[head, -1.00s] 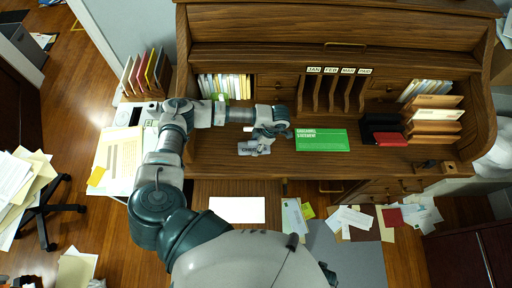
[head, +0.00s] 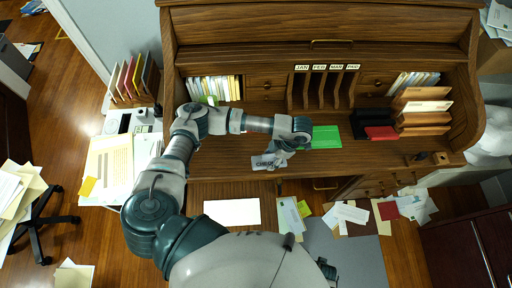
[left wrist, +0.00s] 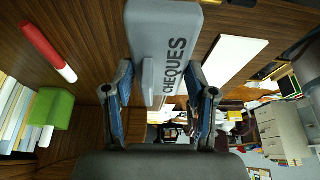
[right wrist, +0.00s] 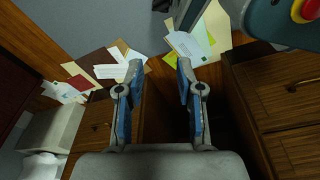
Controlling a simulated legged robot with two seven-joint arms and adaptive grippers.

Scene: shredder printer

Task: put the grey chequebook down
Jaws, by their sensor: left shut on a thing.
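The grey chequebook (head: 264,162), lettered "CHEQUES" in the left wrist view (left wrist: 158,35), is held by my left gripper (head: 281,154) over the front part of the wooden desk top (head: 220,160). In the left wrist view, the fingers of the gripper (left wrist: 164,92) close on its near end from both sides. I cannot tell whether its underside touches the desk. My right gripper (right wrist: 160,68) is open and empty, seen only in the right wrist view, with papers on the floor below it.
A green booklet (head: 328,137) lies just right of my left wrist, partly covered by it. Black and red boxes (head: 380,132) and letter trays (head: 424,106) stand further right. A white sheet (head: 232,212) is in front of the desk top. A red-and-white marker (left wrist: 48,51) lies on the desk.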

